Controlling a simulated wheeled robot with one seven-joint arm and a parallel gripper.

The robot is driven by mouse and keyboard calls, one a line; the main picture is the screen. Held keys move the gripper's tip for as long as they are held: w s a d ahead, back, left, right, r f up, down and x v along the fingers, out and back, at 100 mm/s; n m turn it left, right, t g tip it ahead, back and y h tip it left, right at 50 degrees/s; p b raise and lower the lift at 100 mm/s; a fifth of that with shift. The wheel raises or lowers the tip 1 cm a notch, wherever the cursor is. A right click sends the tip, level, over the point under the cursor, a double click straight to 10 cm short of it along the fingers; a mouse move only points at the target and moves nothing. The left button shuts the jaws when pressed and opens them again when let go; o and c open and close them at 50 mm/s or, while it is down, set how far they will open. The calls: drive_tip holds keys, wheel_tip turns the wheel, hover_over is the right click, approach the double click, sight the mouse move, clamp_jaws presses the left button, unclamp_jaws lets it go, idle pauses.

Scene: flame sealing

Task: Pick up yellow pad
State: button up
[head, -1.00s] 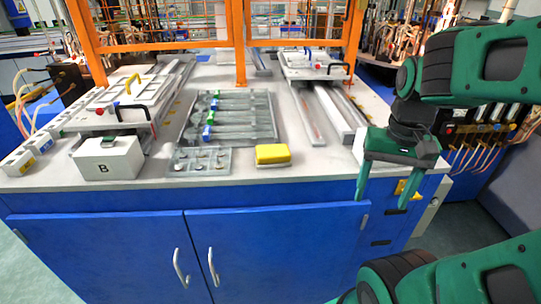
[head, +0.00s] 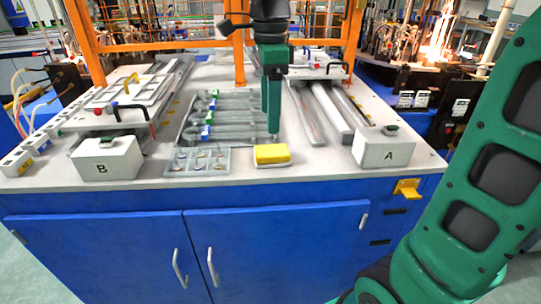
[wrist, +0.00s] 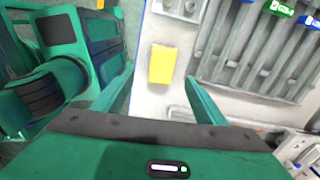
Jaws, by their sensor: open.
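The yellow pad (head: 272,154) lies flat near the front edge of the white bench top, with a pale layer under it. My gripper (head: 274,132) points down just behind and above the pad. Its fingers overlap from this side in the head view. In the wrist view the yellow pad (wrist: 162,66) shows between and beyond the two spread fingers of my open gripper (wrist: 158,76). Nothing is between the fingers, and the pad appears untouched.
A grey tray with small round parts (head: 197,161) sits close left of the pad. A rack of tubes (head: 228,118) lies behind. White box B (head: 107,160) is at left and white box A (head: 384,150) at right. Bare bench lies right of the pad.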

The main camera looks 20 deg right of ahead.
hover_over(272, 150)
drive_tip(key=f, duration=0.5)
drive_tip(key=shift+s+a+f, duration=0.1)
drive_tip(key=shift+a+f, duration=0.1)
drive_tip(key=shift+a, duration=0.2)
drive_tip(key=f, duration=0.2)
drive_tip(key=d+f, duration=0.1)
drive_tip(key=f, duration=0.1)
drive_tip(key=shift+w, duration=0.2)
drive_tip(key=shift+a+f, duration=0.1)
drive_tip(key=shift+f, duration=0.55)
drive_tip(key=shift+c, duration=0.3)
drive_tip(key=c, duration=1.1)
